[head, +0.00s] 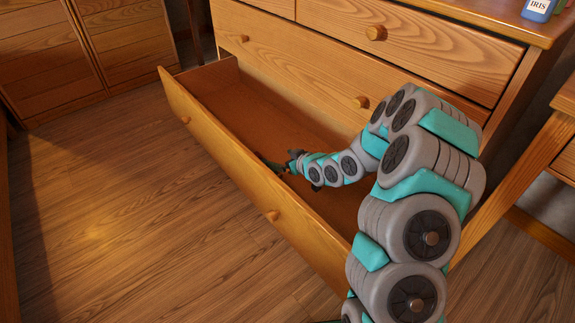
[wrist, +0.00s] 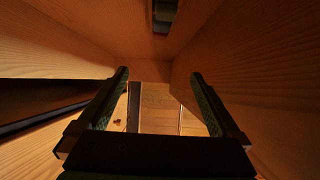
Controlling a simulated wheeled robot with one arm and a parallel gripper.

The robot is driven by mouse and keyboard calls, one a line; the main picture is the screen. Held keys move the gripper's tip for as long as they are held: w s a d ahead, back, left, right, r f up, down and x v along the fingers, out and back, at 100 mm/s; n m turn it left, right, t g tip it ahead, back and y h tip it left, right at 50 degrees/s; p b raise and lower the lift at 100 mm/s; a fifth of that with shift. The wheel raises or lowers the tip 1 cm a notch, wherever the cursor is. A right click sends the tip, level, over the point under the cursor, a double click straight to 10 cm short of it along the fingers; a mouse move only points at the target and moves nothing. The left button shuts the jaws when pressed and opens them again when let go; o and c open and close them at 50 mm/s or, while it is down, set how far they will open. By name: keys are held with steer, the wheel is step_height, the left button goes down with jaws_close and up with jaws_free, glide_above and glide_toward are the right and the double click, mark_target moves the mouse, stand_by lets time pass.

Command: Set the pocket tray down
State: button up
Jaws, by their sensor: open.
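My gripper (head: 272,164) is inside the open bottom drawer (head: 222,148), low behind its front panel. In the wrist view its two fingers (wrist: 160,78) stand wide apart with nothing between them. A small dark, tray-like thing with a grey-green part (wrist: 164,14) shows at the top edge of the wrist view, inside the drawer and apart from the fingers. It is cut off by the frame, so I cannot tell for sure that it is the pocket tray. No tray shows in the head view, where the drawer front hides part of the drawer floor.
The drawer's front panel (head: 232,175) and side walls closely surround my gripper. The closed upper drawers (head: 330,55) are above it. A blue IRIS bottle (head: 538,9) stands on the dresser top. The wooden floor (head: 110,190) in front is clear.

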steer(key=s+d+r+m+g+h, duration=0.1)
steer(key=s+r, duration=0.4)
steer(key=s, duration=0.7)
steer(key=s+d+r+m+g+h, duration=0.2)
steer(key=s+d+r+g, duration=0.3)
steer(key=s, duration=0.7)
steer(key=s+d+r+m+g+h, duration=0.1)
steer(key=s+d+r+g+h, duration=0.2)
steer(key=s, duration=1)
steer(key=shift+d+r+m+g+h, duration=0.25)
steer(key=shift+d+r, duration=0.25)
steer(key=shift+r, duration=0.45)
steer(key=shift+d+r+m+g+h, duration=0.15)
steer(key=shift+d+r+h, duration=0.3)
steer(key=shift+r, duration=0.5)
steer(key=s+a+r+m+g, duration=0.1)
steer(key=s+r+g, duration=0.1)
steer(key=s, duration=1.1)
steer(key=shift+r+m+y, duration=0.3)
steer(key=shift+r+m, duration=0.1)
steer(key=shift+a, duration=0.1)
steer(key=shift+c, duration=0.2)
